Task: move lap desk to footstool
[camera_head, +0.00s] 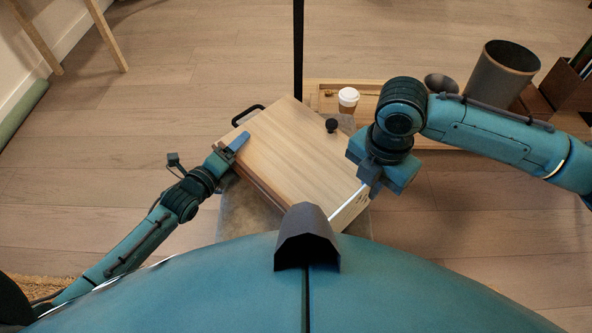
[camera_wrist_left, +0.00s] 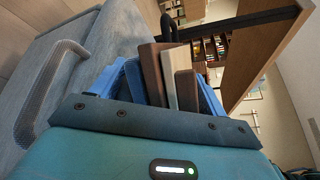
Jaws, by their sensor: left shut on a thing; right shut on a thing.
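The lap desk (camera_head: 290,148) is a pale wooden board with a black handle at its far left corner and a black knob near its right side. It lies turned at an angle over a grey fabric surface (camera_head: 240,215), which looks like the footstool. I cannot tell whether the two touch. My left gripper (camera_head: 238,143) is shut on its left edge. In the left wrist view, brown and pale pieces (camera_wrist_left: 168,75) sit between its blue fingers. My right gripper (camera_head: 367,187) is shut at its right edge; my arm partly hides the fingertips.
A white lidded cup (camera_head: 348,97) stands just beyond the desk, near a low wooden tray or table (camera_head: 370,88). A grey bin (camera_head: 500,75) is at the far right, beside my right arm. A black pole (camera_head: 298,50) rises behind the desk.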

